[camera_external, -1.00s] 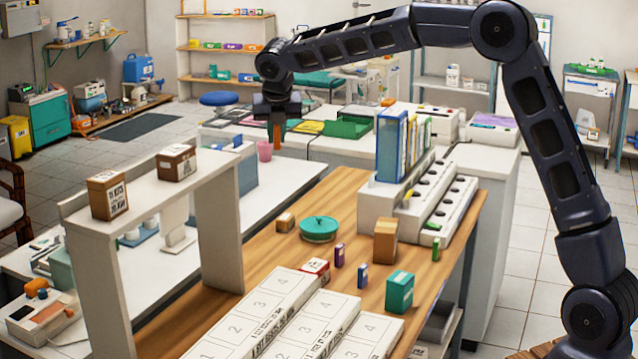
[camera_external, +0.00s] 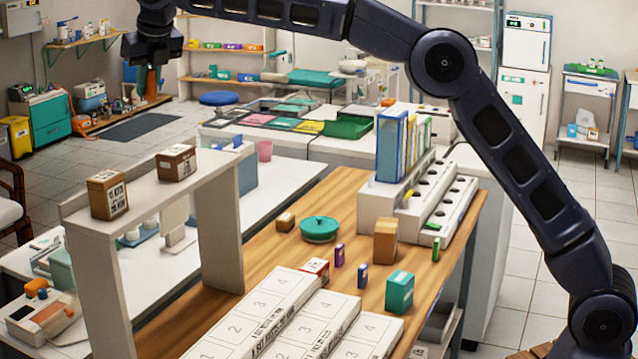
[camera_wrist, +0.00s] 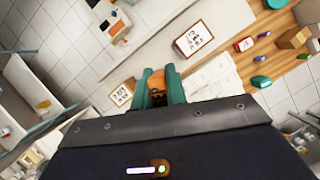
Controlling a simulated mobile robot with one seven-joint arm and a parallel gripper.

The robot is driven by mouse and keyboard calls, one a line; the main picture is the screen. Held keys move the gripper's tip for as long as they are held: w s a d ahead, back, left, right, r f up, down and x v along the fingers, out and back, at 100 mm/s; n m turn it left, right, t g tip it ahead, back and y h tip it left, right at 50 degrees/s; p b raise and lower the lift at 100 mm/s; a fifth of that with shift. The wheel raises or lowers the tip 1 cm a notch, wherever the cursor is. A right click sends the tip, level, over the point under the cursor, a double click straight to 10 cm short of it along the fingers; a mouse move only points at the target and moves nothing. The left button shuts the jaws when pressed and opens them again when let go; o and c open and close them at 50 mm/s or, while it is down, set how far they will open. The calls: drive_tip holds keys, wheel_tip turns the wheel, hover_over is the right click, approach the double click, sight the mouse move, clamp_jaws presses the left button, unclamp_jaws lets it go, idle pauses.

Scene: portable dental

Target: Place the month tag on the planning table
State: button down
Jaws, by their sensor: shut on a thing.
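My gripper (camera_external: 150,72) is high at the upper left in the external view, well above and away from the wooden table. In the wrist view my gripper (camera_wrist: 160,76) has its teal fingers closed on an orange tag (camera_wrist: 157,87) with dark lettering, which I take to be the month tag. The planning table (camera_external: 262,245) has a wooden top and bears white boards (camera_external: 225,328) with numbered cells. It also shows at the upper right in the wrist view (camera_wrist: 290,85).
A white raised shelf (camera_external: 130,190) holds two brown boxes (camera_external: 107,194) (camera_external: 176,162). On the table are a green round container (camera_external: 319,229), a brown box (camera_external: 385,241), a teal box (camera_external: 399,291) and several small coloured blocks. A rack with blue binders (camera_external: 391,145) stands at the back.

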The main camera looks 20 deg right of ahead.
drive_tip(key=s+a+r, duration=0.1)
drive_tip(key=s, duration=0.1)
approach(148, 193)
drive_tip(key=shift+n, duration=0.3)
drive_tip(key=x, duration=0.5)
drive_tip(key=shift+w+a+f, duration=0.1)
drive_tip(key=shift+w+f, duration=0.1)
drive_tip(key=shift+f, duration=0.1)
drive_tip(key=shift+f, duration=0.15)
drive_tip(key=c, duration=1.4)
unclamp_jaws()
drive_tip(key=v, duration=1.2)
